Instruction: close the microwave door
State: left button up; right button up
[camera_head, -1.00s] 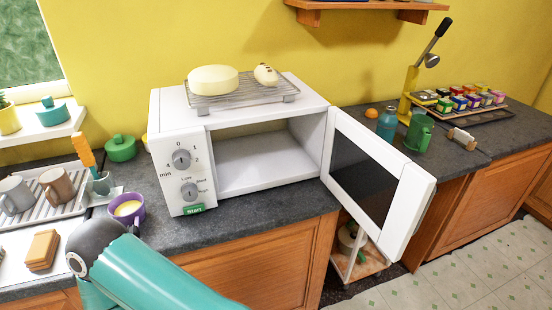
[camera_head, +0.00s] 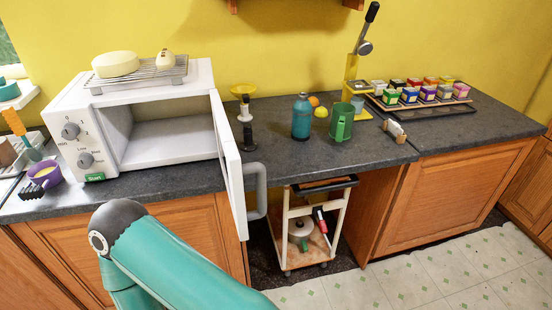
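The white microwave (camera_head: 150,78) stands on the dark counter at the left. Its door (camera_head: 230,165) is open, hinged at the cavity's right side, and juts out past the counter's front edge. I see the door nearly edge-on, with its grey handle (camera_head: 258,190) on the right, outer side. The cavity (camera_head: 170,138) looks empty. One of my teal arms crosses the lower left foreground, its dark joint below the microwave and apart from the door in the picture. Neither gripper can be made out.
A wire rack (camera_head: 140,75) with pale rounded items sits on the microwave. A purple mug (camera_head: 45,175) and a small black ridged thing (camera_head: 33,190) are at left. A blue bottle (camera_head: 301,117) and green mug (camera_head: 341,122) stand right of the door. A trolley (camera_head: 310,225) is below.

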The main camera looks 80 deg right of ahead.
aim_at(233, 170)
jog(key=k, duration=0.7)
jog(key=u, duration=0.75)
jog(key=i, duration=0.1)
jog(key=z, duration=2.6)
jog(key=i, duration=0.9)
jog(key=u, duration=0.2)
jog(key=k, duration=0.75)
jog(key=z, duration=0.15)
jog(key=i, duration=0.6)
jog(key=z, duration=0.05)
